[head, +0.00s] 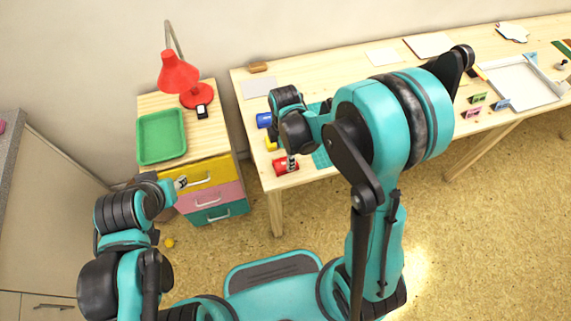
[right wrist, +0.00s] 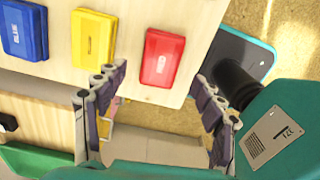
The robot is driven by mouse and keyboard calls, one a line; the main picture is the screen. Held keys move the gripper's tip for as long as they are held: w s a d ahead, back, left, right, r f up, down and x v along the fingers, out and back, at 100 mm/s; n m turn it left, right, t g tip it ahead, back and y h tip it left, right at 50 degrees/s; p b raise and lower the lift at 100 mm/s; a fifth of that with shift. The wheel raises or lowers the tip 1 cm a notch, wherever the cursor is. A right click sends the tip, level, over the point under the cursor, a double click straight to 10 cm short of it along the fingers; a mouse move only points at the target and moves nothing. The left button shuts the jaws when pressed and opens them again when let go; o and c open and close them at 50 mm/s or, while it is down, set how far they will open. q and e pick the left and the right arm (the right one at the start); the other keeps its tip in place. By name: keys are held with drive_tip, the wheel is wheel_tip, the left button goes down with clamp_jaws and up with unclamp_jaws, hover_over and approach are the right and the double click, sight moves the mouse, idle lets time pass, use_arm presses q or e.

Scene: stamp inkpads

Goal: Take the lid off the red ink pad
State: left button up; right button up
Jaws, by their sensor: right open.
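The red ink pad (head: 284,167) lies at the left front corner of the wooden table. In the right wrist view the red ink pad (right wrist: 163,57) shows a red top with a pale label, and its lid appears to be on. My right gripper (head: 291,161) is over it in the head view. In the right wrist view my right gripper (right wrist: 158,78) is open and empty, one finger on each side of the pad's near end, with no contact visible. My left gripper (head: 181,183) is by the drawer cabinet, away from the pad; its jaw state is unclear.
A yellow ink pad (right wrist: 93,37) and a blue ink pad (right wrist: 22,28) lie in a row beside the red one. The table edge is close to the red pad. A drawer cabinet (head: 230,189) with a green tray (head: 141,155) and red lamp (head: 179,72) stands left.

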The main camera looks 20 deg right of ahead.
sight(285, 163)
wheel_tip(285, 163, down, 4)
drive_tip(key=shift+r+b, duration=0.1)
drive_tip(key=shift+b, duration=0.7)
drive_tip(key=shift+d, duration=0.1)
drive_tip(key=c, duration=0.9)
drive_tip(key=shift+r, duration=0.15)
